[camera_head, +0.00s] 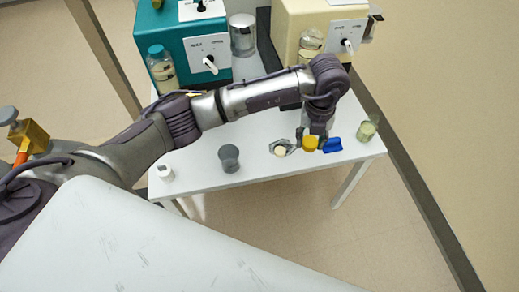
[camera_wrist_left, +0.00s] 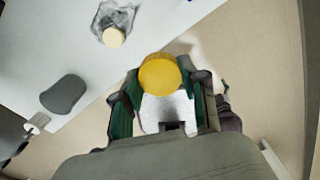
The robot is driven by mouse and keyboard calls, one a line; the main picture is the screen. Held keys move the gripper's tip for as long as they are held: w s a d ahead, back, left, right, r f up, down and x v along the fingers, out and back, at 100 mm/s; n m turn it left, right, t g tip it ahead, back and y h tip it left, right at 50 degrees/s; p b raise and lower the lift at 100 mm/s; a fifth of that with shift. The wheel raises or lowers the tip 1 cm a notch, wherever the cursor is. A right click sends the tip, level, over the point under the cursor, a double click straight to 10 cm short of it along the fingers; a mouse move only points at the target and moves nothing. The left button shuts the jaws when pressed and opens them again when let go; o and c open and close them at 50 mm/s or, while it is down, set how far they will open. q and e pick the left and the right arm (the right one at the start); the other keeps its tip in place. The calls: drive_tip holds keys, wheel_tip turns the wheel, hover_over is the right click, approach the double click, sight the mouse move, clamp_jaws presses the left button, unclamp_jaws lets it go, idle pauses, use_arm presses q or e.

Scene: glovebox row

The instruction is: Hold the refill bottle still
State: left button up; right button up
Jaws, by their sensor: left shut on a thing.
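The refill bottle shows as a round yellow cap (camera_head: 310,143) at the front edge of the white table, in the head view. In the left wrist view the yellow cap (camera_wrist_left: 160,74) sits between my fingers, with a pale body below it. My left gripper (camera_wrist_left: 160,103) is shut on this bottle, one green-padded finger on each side. In the head view my left arm reaches across the table from the left, and the wrist hides much of the grip. My right gripper is in neither view.
On the white table (camera_head: 258,173) stand a grey cup (camera_head: 229,159), a clear cream-capped bottle (camera_head: 280,151), a small white item (camera_head: 165,173) and a green jar (camera_head: 367,131). A blue item (camera_head: 331,145) is right beside the yellow cap. Teal (camera_head: 160,25) and cream (camera_head: 290,20) machines stand behind.

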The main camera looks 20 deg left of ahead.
use_arm(q)
drive_tip(key=s+a, duration=0.1)
drive_tip(key=a, duration=0.1)
hover_over(261, 157)
wheel_tip(261, 157, down, 7)
drive_tip(key=shift+r, duration=0.1)
drive_tip(key=shift+f, duration=2.05)
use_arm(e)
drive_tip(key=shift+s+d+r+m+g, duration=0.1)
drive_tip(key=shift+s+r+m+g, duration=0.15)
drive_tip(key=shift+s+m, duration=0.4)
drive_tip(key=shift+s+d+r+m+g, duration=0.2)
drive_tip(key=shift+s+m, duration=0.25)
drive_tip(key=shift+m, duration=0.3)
use_arm(q)
drive_tip(key=shift+f, duration=0.1)
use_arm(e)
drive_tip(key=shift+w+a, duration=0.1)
use_arm(q)
drive_tip(key=o, duration=1)
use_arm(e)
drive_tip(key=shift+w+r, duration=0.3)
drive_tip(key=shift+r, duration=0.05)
